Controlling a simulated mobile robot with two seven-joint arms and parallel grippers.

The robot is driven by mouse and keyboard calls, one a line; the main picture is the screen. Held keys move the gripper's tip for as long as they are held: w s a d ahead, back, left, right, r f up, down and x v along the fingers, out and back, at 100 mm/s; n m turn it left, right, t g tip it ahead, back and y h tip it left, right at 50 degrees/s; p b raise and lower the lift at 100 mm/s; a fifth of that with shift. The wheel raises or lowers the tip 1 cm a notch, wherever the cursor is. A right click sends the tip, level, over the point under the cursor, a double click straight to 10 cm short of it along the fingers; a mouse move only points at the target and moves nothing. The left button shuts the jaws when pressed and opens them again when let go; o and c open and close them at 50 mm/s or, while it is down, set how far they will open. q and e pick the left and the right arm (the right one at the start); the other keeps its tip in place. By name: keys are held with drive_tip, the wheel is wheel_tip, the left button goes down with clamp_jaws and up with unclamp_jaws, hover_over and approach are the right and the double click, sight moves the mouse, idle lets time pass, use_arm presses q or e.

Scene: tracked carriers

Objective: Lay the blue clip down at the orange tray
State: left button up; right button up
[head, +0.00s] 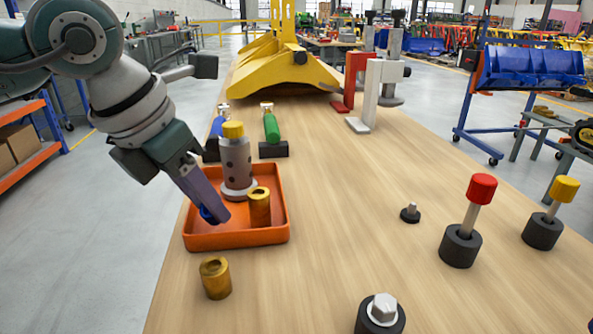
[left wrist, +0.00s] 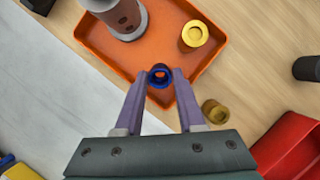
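The orange tray (head: 275,234) lies on the wooden bench; its floor and near corner also show in the left wrist view (left wrist: 120,55). The blue clip (head: 206,214) is low over the tray's left part, mostly hidden by my finger in the head view. In the left wrist view the small, round blue clip (left wrist: 159,76) sits between my fingertips, touching both. My left gripper (head: 218,212) is shut on it and points down into the tray. I cannot tell whether the clip touches the tray floor. My right gripper is not in view.
A grey cylinder with a yellow cap (head: 236,160) and a brass bushing (head: 259,208) stand in the tray. Another brass bushing (head: 215,278) stands just in front of it. Red-capped (head: 481,188) and yellow-capped (head: 565,188) posts stand at the right. The bench middle is mostly clear.

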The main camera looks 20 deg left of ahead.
use_arm(q)
drive_tip(key=o, duration=0.4)
drive_tip(key=shift+o, duration=0.2)
drive_tip(key=p+v, duration=0.1)
drive_tip(key=v, duration=0.9)
